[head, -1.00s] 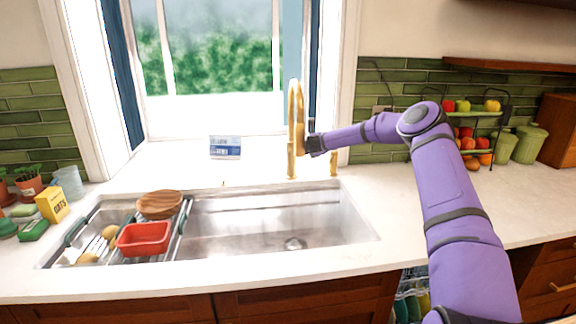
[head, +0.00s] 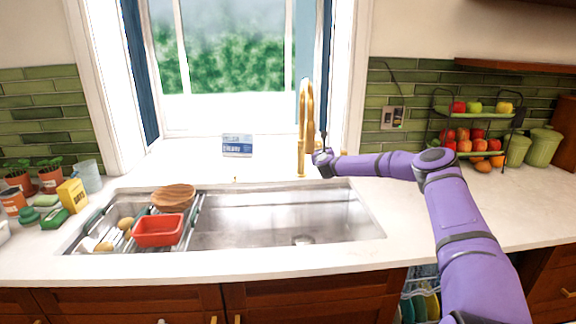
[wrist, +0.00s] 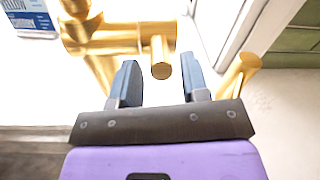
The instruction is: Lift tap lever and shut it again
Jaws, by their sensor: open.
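The gold tap (head: 302,130) stands upright behind the sink, and its body also shows in the wrist view (wrist: 85,38). A gold side barrel runs right from the body. A short round gold rod, which looks like the lever (wrist: 160,70), points toward the wrist camera. My gripper (wrist: 159,64) is open, with one blue-grey finger on each side of this rod and a visible gap to each. In the head view my gripper (head: 322,158) is just right of the tap's lower part, where it hides the lever.
A gold post (wrist: 240,72) stands right of my fingers, close to the right one. The sink (head: 280,218) holds a rack with a red tub (head: 158,231) and a wooden bowl (head: 173,196). A fruit stand (head: 470,130) is at the back right.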

